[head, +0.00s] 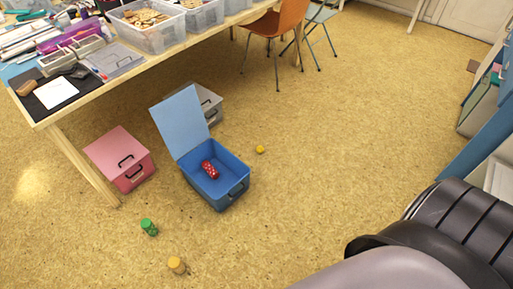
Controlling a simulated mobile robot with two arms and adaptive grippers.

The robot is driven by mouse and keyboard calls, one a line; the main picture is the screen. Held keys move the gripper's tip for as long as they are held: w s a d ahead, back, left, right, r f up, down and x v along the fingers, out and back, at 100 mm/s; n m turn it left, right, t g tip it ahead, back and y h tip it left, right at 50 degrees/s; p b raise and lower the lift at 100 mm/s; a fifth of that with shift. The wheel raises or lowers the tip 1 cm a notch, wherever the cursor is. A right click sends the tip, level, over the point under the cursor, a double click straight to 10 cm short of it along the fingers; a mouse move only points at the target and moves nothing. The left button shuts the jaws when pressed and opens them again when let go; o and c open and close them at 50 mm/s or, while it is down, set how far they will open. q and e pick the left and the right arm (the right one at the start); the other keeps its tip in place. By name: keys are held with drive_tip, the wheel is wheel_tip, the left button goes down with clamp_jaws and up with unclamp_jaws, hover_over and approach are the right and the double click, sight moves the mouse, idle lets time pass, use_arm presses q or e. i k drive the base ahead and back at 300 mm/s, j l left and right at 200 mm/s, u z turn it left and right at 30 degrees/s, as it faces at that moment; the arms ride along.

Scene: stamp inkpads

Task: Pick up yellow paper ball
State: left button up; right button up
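A small yellow ball (260,149), likely the yellow paper ball, lies on the floor just right of the open blue box. It is too small to make out its surface. Nothing touches it. Neither of my grippers is in the head view.
The open blue box (223,203) holds a red dotted object (209,169). A pink box (122,163) and a grey box (209,106) stand near it. Green (149,227) and yellow-orange (177,265) small objects are on the floor. A cluttered table (128,75) is at upper left. The floor right of the ball is clear.

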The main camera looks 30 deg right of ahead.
sight(260, 149)
drive_tip(key=i+l+u, duration=0.15)
drive_tip(key=l+u, duration=0.25)
drive_tip(key=i+l+u, duration=0.1)
drive_tip(key=l+u, duration=0.25)
